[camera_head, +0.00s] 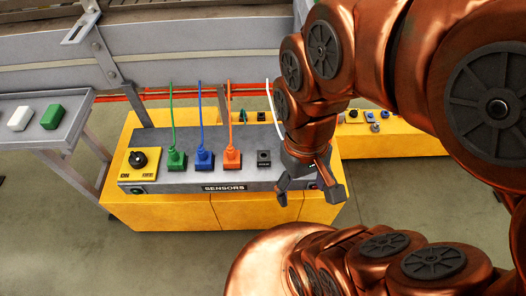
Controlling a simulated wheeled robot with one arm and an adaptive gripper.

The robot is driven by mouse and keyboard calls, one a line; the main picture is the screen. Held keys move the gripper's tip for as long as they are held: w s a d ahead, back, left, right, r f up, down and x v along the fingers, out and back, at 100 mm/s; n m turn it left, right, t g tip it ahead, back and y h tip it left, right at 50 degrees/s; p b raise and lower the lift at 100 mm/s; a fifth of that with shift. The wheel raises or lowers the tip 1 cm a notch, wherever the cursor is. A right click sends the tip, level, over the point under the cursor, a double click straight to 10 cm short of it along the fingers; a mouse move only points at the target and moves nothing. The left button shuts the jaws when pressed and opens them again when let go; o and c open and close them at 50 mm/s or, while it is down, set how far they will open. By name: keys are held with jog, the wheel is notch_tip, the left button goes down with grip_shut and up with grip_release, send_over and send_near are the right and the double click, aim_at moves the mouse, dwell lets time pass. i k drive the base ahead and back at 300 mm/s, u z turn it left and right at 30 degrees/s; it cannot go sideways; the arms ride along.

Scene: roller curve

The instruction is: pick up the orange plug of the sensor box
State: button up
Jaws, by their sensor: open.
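The grey sensor box (200,184), marked SENSORS, sits on a yellow cabinet. The orange plug (232,158) stands upright in the box, with an orange cable rising from it. A blue plug (204,159) and a green plug (177,160) stand in a row to its left. A black socket (264,158) with no plug in it is to its right. My gripper (309,199) is open and empty at the right front end of the box, to the right of the orange plug and apart from it. My arm hides the box's right end.
A yellow panel with a black ON/OFF knob (138,161) is at the box's left. A white cable (270,105) hangs by my arm. A grey side tray (28,117) holds a white and a green block. A grey conveyor frame (190,62) runs behind.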

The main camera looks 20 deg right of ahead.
aim_at(231, 152)
jog(key=u, duration=0.55)
jog(key=k, duration=1.3)
jog(key=u, duration=1.15)
jog(key=i, duration=0.95)
jog(key=z, duration=0.55)
